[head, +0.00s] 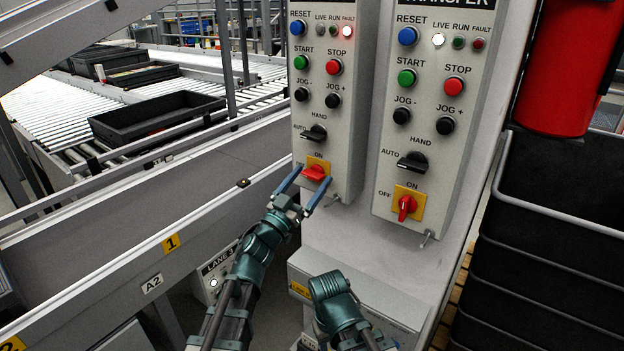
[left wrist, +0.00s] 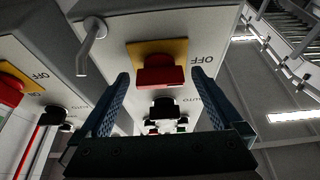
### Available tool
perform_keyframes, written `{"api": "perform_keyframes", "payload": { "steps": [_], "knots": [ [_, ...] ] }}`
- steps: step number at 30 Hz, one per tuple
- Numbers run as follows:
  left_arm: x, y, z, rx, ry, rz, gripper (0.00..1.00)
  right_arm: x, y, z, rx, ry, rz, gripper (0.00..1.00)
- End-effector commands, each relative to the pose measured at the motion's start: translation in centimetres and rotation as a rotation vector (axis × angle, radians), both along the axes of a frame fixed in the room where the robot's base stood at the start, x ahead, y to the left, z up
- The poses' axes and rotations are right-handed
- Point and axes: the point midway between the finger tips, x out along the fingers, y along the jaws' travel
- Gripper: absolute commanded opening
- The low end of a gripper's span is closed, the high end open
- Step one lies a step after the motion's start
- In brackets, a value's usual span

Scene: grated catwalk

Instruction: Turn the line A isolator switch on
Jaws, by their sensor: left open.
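The isolator switch (head: 317,172) is a red handle on a yellow plate, low on the left grey control panel (head: 345,150). Its handle looks roughly level, not pointing up at the ON label. In the left wrist view the red handle (left wrist: 160,72) lies across the gap between my fingers. My left gripper (head: 313,181) is open, one finger on each side of the handle and a little short of it; contact cannot be told. The left panel's name is cut off at the top. My right arm shows low in the middle, but its gripper cannot be seen.
The TRANSFER panel (head: 440,150) stands close on the right with a similar red switch (head: 407,207), its handle nearly upright. A black selector (head: 314,132) sits just above the left switch. A conveyor rail (head: 170,222) runs at left; black crates (head: 550,240) stand at right.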

Motion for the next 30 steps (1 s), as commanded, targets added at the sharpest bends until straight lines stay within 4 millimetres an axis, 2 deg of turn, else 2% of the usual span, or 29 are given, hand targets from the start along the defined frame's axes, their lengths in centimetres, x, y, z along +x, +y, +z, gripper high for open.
{"api": "perform_keyframes", "payload": {
  "steps": [2,16,23,30],
  "knots": [
    [-0.01,0.01,-0.02,0.000,0.000,0.000,1.00,0.00,0.00,-0.01,0.000,0.000,0.000,0.50],
    [-0.02,0.00,-0.01,0.000,0.000,0.000,0.17,0.00,0.00,-0.01,0.000,0.000,0.000,0.50],
    [0.03,0.05,0.03,0.017,-0.012,0.001,0.17,0.00,-0.01,0.04,0.000,0.000,0.000,0.50],
    [0.19,0.19,0.16,0.119,-0.084,0.002,0.17,0.01,0.00,0.27,0.000,0.000,0.000,0.50]
  ]
}}
